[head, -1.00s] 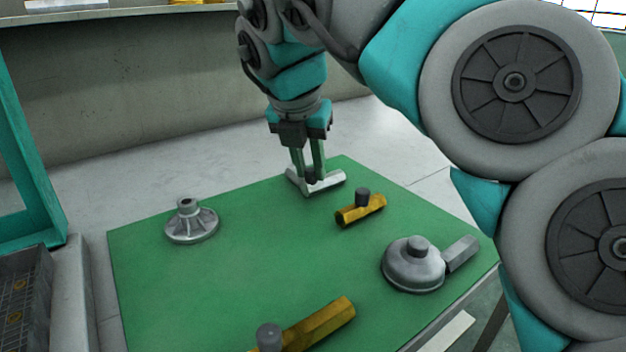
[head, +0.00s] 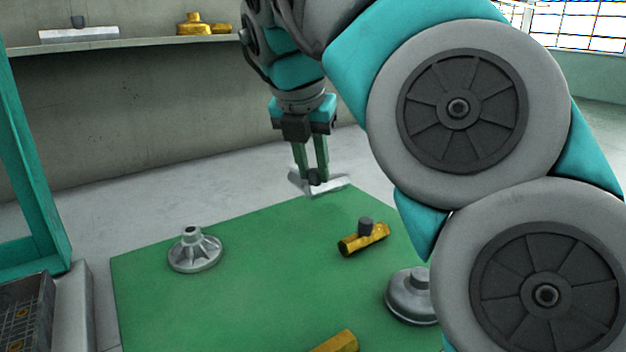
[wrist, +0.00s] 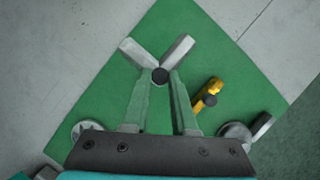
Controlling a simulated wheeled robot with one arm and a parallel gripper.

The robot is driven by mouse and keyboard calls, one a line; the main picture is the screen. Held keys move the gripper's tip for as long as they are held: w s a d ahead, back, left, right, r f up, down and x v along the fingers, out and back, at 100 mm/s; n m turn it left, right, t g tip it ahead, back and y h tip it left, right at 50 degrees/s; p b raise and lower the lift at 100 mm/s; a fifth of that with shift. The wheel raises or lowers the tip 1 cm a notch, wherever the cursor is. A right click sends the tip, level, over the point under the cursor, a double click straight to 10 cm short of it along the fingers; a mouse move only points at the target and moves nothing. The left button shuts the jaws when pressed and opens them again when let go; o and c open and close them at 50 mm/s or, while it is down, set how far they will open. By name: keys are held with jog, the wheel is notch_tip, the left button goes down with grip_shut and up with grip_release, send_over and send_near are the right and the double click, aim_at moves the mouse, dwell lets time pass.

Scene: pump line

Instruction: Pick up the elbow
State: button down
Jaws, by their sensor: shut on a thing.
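The elbow (head: 333,187) is a silver, V-shaped piece with a dark round knob at its bend. In the head view it hangs in my gripper (head: 314,174) over the far corner of the green table top. In the wrist view the elbow (wrist: 179,49) spreads its two arms beyond the fingertips. My gripper (wrist: 160,76) is shut on the dark knob, between both green fingers. The elbow looks raised a little above the table.
On the green table top (head: 250,285) are a grey flange (head: 195,252), a yellow valve-like piece (head: 364,238), a grey round piece (head: 408,297) and another yellow piece (head: 338,342). A shelf (head: 140,45) with parts runs behind. A dark crate (head: 25,315) stands left.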

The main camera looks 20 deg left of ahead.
notch_tip(320, 180, up, 4)
jog(key=p, duration=0.2)
jog(key=shift+f+p, duration=0.2)
jog(key=shift+p, duration=0.2)
jog(key=shift+d+f, duration=0.1)
jog(key=shift+r, duration=0.55)
jog(key=shift+r+p, duration=0.3)
jog(key=shift+p, duration=0.05)
